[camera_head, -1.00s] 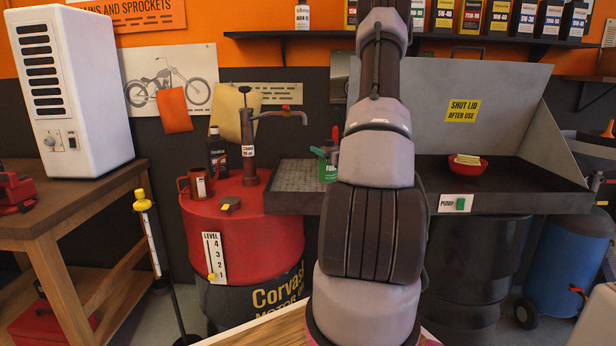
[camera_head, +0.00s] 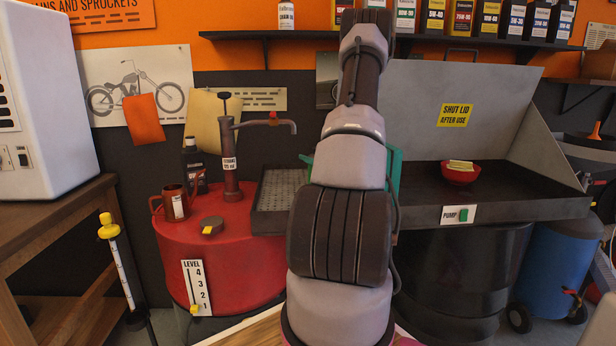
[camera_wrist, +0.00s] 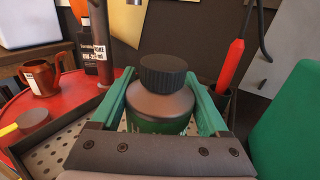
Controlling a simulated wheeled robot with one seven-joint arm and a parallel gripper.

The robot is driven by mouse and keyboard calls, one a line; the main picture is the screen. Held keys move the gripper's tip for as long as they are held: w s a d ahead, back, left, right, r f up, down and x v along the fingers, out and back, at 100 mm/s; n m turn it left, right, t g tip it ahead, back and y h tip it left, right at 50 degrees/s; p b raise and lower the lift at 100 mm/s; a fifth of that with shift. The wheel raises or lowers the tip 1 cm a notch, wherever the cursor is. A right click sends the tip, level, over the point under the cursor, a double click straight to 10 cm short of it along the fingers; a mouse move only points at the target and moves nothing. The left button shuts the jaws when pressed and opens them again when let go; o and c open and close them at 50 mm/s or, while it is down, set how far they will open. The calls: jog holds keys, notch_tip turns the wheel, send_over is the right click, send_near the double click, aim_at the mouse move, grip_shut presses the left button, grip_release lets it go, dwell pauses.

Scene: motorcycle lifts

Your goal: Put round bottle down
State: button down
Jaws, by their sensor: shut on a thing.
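The round bottle (camera_wrist: 168,106) stands between my gripper's teal fingers in the wrist view, with a black ribbed cap and a dark green label. My gripper (camera_wrist: 160,84) is shut on its sides, and the bottle looks about upright. The perforated drip tray (camera_wrist: 65,152) lies below and around it; I cannot tell whether the bottle touches it. In the head view my arm hides the bottle, and only teal edges of my gripper show beside the arm. The tray (camera_head: 272,190) shows left of the arm there.
A red-handled tool (camera_wrist: 232,62) and a large green object (camera_wrist: 292,125) are right of my gripper. A red bowl (camera_head: 461,174) sits further right.

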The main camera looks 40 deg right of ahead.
jog(key=shift+f, duration=2.7)
jog(key=shift+f, duration=0.15)
grip_release()
